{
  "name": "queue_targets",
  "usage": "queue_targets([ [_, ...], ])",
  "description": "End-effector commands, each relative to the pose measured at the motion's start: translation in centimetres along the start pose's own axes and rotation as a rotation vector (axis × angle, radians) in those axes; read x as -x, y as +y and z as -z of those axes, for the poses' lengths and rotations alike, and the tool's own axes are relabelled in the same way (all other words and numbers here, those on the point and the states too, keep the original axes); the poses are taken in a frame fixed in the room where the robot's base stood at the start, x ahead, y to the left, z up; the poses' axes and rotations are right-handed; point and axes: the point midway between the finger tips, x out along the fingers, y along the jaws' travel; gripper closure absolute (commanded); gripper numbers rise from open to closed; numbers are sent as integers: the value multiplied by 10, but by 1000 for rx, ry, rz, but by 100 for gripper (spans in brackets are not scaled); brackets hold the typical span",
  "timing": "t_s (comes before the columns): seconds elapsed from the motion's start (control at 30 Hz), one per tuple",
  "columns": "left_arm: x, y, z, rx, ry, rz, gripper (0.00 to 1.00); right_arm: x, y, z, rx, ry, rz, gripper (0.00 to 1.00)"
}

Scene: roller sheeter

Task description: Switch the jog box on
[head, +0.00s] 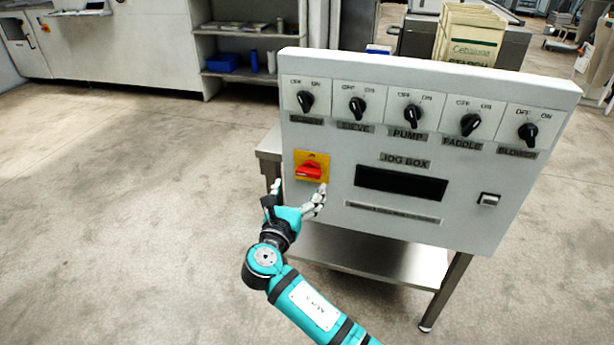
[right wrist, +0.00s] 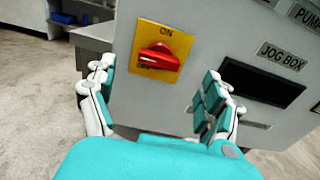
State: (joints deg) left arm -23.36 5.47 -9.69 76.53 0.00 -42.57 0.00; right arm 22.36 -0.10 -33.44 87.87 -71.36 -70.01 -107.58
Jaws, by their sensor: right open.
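The jog box (head: 330,225) is a pale grey panel on a steel stand, with a dark blank display (head: 400,183) under its "JOG BOX" label. Its red rotary switch handle (head: 309,170) sits on a yellow plate (head: 322,158) at the panel's left side. In the right wrist view the red handle (right wrist: 160,57) lies roughly level, below the word "ON" on the yellow plate. My right gripper (head: 296,197) is open and empty, just in front of and below the switch. Its fingers stand apart on either side of the handle, not visibly touching it. My left gripper is not in view.
A row of several black knobs (head: 413,116) runs along the panel's top, with labels including PUMP. A small rocker switch (head: 488,200) is at lower right. Steel shelf (head: 370,255) lies below the box. Open floor (head: 120,200) is at left.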

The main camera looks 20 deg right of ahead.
Motion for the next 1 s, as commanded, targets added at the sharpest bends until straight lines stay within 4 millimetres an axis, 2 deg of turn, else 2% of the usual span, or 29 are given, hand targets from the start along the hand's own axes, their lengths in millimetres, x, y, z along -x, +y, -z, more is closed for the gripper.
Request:
queue_targets([
  [0.1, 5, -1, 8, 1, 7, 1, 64, -26, 0, 1, 1, -2, 2, 15],
  [0.3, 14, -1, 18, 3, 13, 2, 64, -56, 0, 1, 1, 0, 0, 15],
  [0.5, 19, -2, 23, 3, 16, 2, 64, -68, 0, 1, -1, 1, 0, 15],
  [0.77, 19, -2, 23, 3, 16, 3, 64, -68, 0, 0, -1, 1, -1, 15],
  [1.0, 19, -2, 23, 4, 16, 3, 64, -68, 0, 0, -1, 1, -1, 47],
])
